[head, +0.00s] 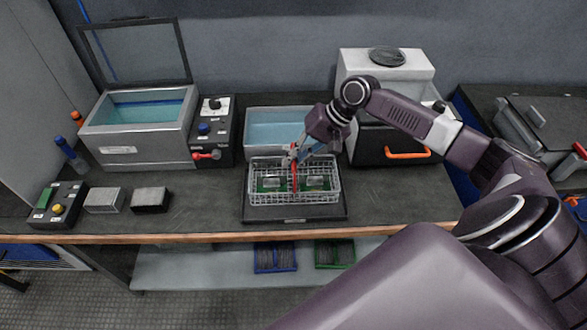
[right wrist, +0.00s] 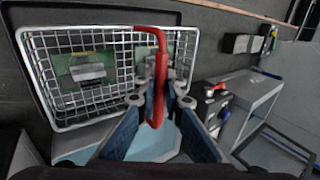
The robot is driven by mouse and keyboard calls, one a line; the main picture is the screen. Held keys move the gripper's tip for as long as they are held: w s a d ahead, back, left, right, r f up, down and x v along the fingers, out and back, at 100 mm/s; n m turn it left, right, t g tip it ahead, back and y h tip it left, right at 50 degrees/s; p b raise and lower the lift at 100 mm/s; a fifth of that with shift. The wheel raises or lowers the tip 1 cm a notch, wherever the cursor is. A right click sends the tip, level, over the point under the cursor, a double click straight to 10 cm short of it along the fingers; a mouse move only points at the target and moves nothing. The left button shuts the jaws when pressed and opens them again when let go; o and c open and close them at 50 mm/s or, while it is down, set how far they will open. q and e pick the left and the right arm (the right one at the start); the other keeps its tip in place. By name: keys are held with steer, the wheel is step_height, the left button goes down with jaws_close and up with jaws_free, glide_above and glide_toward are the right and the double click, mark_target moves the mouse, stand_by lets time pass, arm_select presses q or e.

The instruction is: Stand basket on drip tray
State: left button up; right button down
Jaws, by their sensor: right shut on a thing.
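The wire basket (head: 293,199) holds green circuit boards and has a red upright handle. It is level and sits over the dark drip tray (head: 293,214) at the front middle of the bench; I cannot tell whether it touches the tray. My right gripper (head: 294,157) is shut on the red handle from above and behind. In the right wrist view the gripper (right wrist: 157,100) has its fingers on either side of the red handle, with the basket (right wrist: 52,80) beyond. My left gripper is not in view.
A water bath (head: 250,130) stands right behind the basket. A lidded tank (head: 135,150) with a control box (head: 212,130) is at left, and a dark and white machine (head: 385,145) with an orange handle is at right. Small blocks (head: 104,200) lie at front left.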

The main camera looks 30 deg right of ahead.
step_height(320, 180, down, 4)
steer(key=shift+r, duration=0.1)
steer(key=c, duration=2)
jaws_free()
steer(key=shift+s+f, duration=0.1)
steer(key=shift+f, duration=0.1)
steer(key=shift+c, duration=0.2)
steer(key=b+v, duration=0.1)
steer(key=v, duration=1.1)
steer(key=shift+r, duration=0.25)
